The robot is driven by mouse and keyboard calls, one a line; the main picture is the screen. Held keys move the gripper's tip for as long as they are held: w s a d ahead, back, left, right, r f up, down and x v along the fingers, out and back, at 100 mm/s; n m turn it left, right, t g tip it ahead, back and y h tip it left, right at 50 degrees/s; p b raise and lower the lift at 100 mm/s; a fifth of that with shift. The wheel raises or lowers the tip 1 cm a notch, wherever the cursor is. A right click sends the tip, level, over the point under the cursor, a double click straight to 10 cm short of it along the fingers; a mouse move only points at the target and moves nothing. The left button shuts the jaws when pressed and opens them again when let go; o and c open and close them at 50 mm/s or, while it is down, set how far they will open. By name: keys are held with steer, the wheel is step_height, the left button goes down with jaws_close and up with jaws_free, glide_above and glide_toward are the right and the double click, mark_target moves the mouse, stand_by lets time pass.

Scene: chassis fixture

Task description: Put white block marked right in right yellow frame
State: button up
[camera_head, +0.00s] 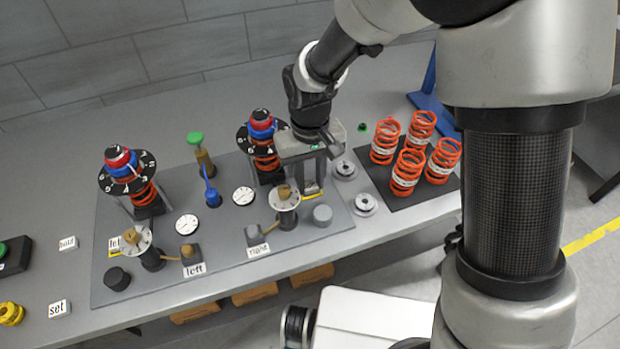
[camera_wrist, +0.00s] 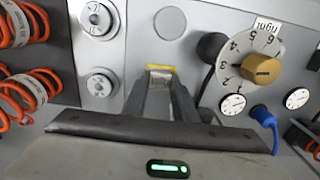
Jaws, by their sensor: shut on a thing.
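My gripper (camera_head: 311,184) points down over the right part of the grey chassis plate, at the right yellow frame (camera_head: 313,197). In the wrist view, my fingers (camera_wrist: 160,84) are shut on a small pale thing, taken as the white block marked right. The fingers cover nearly all of it and its word cannot be read. The yellow frame (camera_wrist: 160,67) shows as a strip just beyond the fingertips. I cannot tell whether the block is seated in the frame or just above it. A separate label reading right (camera_head: 258,250) lies at the plate's front.
A dial with a tan knob (camera_head: 284,197) stands close left of my gripper, and a grey cylinder (camera_head: 322,214) in front. Orange springs (camera_head: 406,172) stand on a black mat to the right. White blocks marked hold (camera_head: 68,243) and set (camera_head: 60,308) lie far left.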

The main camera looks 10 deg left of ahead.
steer(key=shift+f, duration=0.2)
steer(key=o, duration=1.1)
step_height(320, 180, up, 7)
steer(key=p, duration=0.5)
steer(key=shift+r, duration=0.1)
